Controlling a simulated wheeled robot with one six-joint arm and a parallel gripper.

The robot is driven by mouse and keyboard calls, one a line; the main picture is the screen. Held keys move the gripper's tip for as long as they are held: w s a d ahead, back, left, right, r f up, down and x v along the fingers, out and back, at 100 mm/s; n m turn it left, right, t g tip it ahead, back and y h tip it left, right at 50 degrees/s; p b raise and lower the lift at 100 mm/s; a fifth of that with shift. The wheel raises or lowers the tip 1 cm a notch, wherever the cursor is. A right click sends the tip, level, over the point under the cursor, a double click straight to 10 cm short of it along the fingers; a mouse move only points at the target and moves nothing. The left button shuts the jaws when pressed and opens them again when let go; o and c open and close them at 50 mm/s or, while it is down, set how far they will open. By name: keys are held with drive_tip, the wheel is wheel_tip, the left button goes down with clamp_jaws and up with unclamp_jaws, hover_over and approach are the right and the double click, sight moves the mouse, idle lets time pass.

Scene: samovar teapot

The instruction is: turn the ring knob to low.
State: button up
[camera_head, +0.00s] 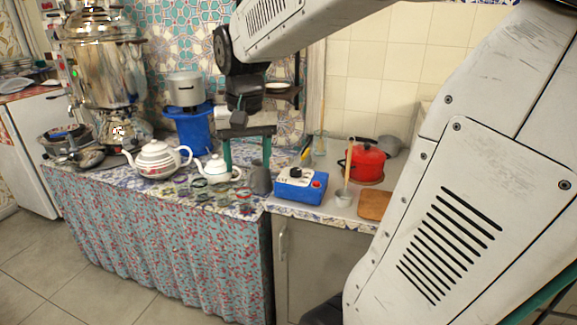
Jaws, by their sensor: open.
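A blue box (301,187) stands on the counter right of centre. The knob's pointer and any markings are too small to read. My gripper (247,158) hangs open and empty to the left of the box, with its two teal fingers pointing down and apart. It is above the counter and does not appear to touch the knob.
Two white teapots (157,160) (217,169) and several glasses are to the left. A samovar (103,65) and a pot (186,90) on a blue stand (190,130) are behind. A red pot (366,162) and metal cup (343,197) are right.

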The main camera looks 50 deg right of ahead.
drive_tip(key=w+d+f+m, duration=0.25)
drive_tip(key=w+d, duration=0.35)
drive_tip(key=d, duration=0.3)
drive_tip(key=m, duration=0.7)
approach(296, 169)
drive_tip(key=shift+w+a+f+g, duration=0.25)
drive_tip(key=shift+g, duration=0.15)
wheel_tip(296, 169, down, 7)
drive_tip(key=shift+d+r, duration=0.1)
drive_tip(key=shift+d, duration=0.1)
drive_tip(key=shift+f, duration=0.65)
drive_tip(key=c, duration=1)
